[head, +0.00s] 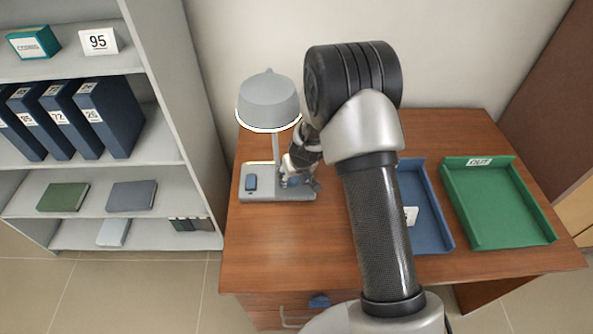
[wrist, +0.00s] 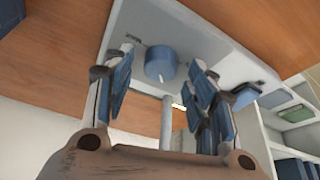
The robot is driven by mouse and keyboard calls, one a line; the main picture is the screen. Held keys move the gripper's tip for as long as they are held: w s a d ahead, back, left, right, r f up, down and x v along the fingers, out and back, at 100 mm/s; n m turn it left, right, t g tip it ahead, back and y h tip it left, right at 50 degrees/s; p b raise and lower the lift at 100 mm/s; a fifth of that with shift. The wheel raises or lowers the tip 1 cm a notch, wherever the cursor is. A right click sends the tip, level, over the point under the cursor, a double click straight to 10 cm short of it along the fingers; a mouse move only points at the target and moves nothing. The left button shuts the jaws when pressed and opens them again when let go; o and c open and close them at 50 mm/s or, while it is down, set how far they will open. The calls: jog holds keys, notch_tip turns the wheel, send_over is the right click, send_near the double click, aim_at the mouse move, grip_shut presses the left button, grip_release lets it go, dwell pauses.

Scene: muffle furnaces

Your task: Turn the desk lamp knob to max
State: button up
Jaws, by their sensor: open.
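The grey desk lamp (head: 268,100) stands at the back left of the desk on a pale base (head: 262,195). My gripper (head: 300,182) is low over the right part of this base and hides the knob in the head view. In the wrist view the round blue knob (wrist: 160,66) shows between my two open fingers (wrist: 165,70), with a gap on either side. A white mark on the knob points toward the lamp post (wrist: 167,120). A small dark label lies beside the knob, too small to read. A blue switch (head: 251,184) sits at the base's left.
A blue tray (head: 433,215) and a green OUT tray (head: 500,235) lie right of my arm. A shelf (head: 165,150) with binders stands to the left. The desk's front left (head: 265,255) is clear.

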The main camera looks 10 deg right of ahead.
jog(key=v, duration=1.1)
